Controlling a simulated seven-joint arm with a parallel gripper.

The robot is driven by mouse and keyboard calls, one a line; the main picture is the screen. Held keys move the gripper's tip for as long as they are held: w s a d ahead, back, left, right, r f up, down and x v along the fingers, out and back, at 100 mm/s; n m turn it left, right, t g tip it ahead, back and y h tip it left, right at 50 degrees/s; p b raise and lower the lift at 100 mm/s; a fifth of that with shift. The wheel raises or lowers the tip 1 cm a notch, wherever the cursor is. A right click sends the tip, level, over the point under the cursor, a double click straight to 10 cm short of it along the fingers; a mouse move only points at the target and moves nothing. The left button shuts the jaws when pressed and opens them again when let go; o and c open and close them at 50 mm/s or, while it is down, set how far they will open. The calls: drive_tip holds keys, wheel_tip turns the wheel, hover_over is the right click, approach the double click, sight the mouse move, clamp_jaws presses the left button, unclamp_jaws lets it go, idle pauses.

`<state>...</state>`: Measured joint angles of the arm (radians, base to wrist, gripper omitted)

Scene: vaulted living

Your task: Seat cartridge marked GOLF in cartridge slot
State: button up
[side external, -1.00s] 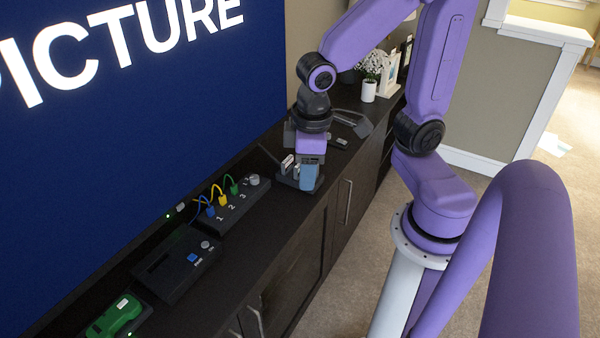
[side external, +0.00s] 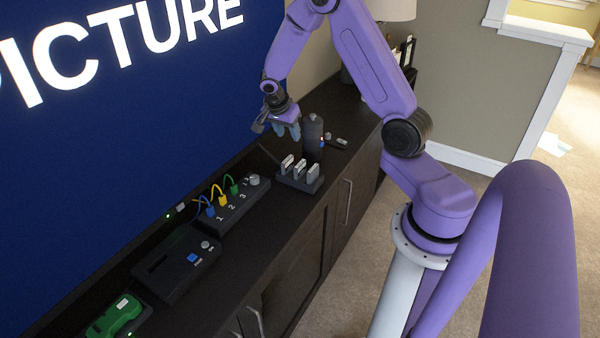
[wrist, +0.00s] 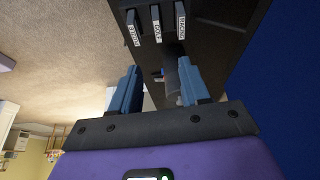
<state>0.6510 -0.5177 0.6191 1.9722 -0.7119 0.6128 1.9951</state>
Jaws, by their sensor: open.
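Three dark cartridges with white labels stand upright in a black rack (side external: 300,184) on the dark cabinet. The middle cartridge (wrist: 156,24) carries a label that seems to read GOLF in the wrist view; in the side view the middle one (side external: 299,169) stands between its two neighbours. My gripper (side external: 286,131) is raised above and behind the rack, open and empty. In the wrist view its blue fingers (wrist: 157,88) are spread, with the cartridges beyond their tips. The black box with a dark slot and a blue button (side external: 172,264) lies to the left, apparently the cartridge slot.
A black cylinder (side external: 313,133) stands close behind the rack. A switch box with blue, yellow and green cables (side external: 232,204) sits between rack and slot box. A green device (side external: 118,316) lies at the near left. The large blue screen (side external: 130,110) backs the cabinet.

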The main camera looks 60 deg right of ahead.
drive_tip(key=d+f, duration=0.1)
hover_over(300, 163)
drive_tip(key=a, duration=0.2)
drive_tip(key=shift+m, duration=0.3)
drive_tip(key=f, duration=1)
drive_tip(key=shift+w+d+f, duration=0.15)
drive_tip(key=shift+d, duration=0.1)
drive_tip(key=shift+a+x, duration=0.2)
drive_tip(key=shift+x, duration=1.2)
drive_tip(key=shift+a+x, duration=0.15)
drive_tip(key=shift+x, duration=1.25)
drive_tip(key=shift+f, duration=0.1)
clamp_jaws()
